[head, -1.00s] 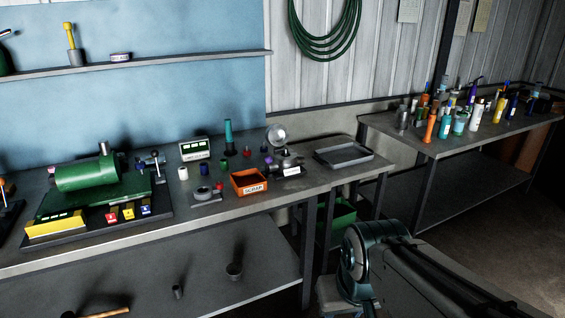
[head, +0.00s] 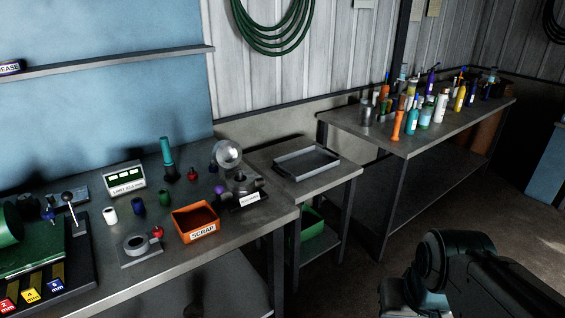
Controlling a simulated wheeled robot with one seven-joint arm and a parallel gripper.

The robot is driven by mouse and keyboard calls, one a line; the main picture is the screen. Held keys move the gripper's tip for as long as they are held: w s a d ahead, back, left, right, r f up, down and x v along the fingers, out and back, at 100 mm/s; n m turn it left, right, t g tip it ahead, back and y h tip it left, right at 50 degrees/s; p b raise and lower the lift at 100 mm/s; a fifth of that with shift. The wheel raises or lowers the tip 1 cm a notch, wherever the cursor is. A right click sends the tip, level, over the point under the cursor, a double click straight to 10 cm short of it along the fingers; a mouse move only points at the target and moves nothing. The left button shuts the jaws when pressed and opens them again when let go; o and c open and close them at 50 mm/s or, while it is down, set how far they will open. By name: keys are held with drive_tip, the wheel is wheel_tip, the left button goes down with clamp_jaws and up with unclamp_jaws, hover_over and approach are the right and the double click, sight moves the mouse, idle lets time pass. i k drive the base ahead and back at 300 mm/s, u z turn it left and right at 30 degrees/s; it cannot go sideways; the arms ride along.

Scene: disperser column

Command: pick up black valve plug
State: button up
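I cannot pick out a black valve plug for sure. Several small plug-like parts stand on the workbench (head: 238,245) in the head view: a red one (head: 192,174), a purple one (head: 219,190), a green one (head: 164,194), a dark blue one (head: 138,206) and a white one (head: 111,216). A small dark part (head: 213,166) stands behind the purple one, too dim to name. My arm shows at the lower right, well apart from the bench parts. Its fingers are not in view.
An orange SCRAP bin (head: 196,224) stands near the bench's front edge. A grey tray (head: 307,163) lies on the side table, with a green crate (head: 312,222) below. Another bench (head: 455,127) at the back right holds several bottles. Open floor lies right of the tables.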

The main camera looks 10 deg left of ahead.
sight(240, 178)
drive_tip(key=z, duration=0.1)
drive_tip(key=i, duration=0.7)
drive_tip(key=u, duration=0.85)
drive_tip(key=i, duration=0.75)
drive_tip(key=u, duration=0.7)
